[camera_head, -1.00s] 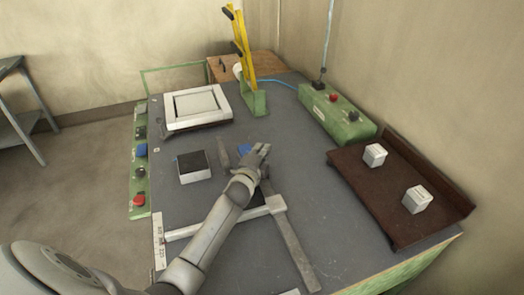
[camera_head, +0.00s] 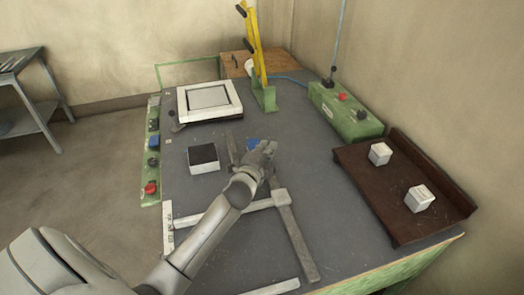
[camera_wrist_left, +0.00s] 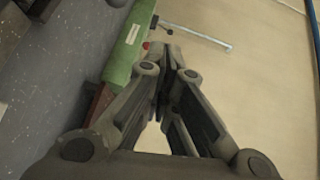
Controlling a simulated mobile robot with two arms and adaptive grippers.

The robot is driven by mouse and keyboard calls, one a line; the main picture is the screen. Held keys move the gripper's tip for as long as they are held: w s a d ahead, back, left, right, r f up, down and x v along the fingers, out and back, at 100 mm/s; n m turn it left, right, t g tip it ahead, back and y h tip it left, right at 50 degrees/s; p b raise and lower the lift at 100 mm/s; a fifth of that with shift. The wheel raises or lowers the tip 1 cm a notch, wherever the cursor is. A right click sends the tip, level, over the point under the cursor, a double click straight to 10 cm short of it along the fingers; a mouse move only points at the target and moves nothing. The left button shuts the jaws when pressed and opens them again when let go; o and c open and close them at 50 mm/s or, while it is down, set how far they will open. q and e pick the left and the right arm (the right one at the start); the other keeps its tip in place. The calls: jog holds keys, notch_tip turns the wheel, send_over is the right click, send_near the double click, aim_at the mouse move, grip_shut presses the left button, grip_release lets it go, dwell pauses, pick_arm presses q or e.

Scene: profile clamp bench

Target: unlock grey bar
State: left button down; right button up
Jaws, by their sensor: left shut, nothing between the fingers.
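The long grey bar (camera_head: 296,243) lies flat on the bench, running from near my left gripper toward the front edge. A white rail (camera_head: 236,208) with a white block (camera_head: 280,197) meets it; the block sits at or over the bar. My left gripper (camera_head: 267,149) is shut and empty, above the bar's far end, just right of a small blue part (camera_head: 253,144). The hand hides part of the bar there, and I cannot tell whether it touches the blue part. The gripper also shows in the left wrist view (camera_wrist_left: 165,105). My right gripper is out of view.
A black-topped white box (camera_head: 204,159) and a white framed panel (camera_head: 209,100) stand left. A green control box (camera_head: 344,112) and a brown tray (camera_head: 372,196) with two white cubes are right. A yellow lever stand (camera_head: 257,50) is at the back.

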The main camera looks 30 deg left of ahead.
pick_arm(q)
jog(key=s, duration=0.1)
jog(key=s+r, duration=0.2)
jog(key=s, duration=0.1)
jog(key=shift+d+r, duration=0.2)
jog(key=shift+d, duration=0.2)
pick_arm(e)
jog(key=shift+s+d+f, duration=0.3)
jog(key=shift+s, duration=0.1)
pick_arm(q)
jog(key=shift+s, duration=0.1)
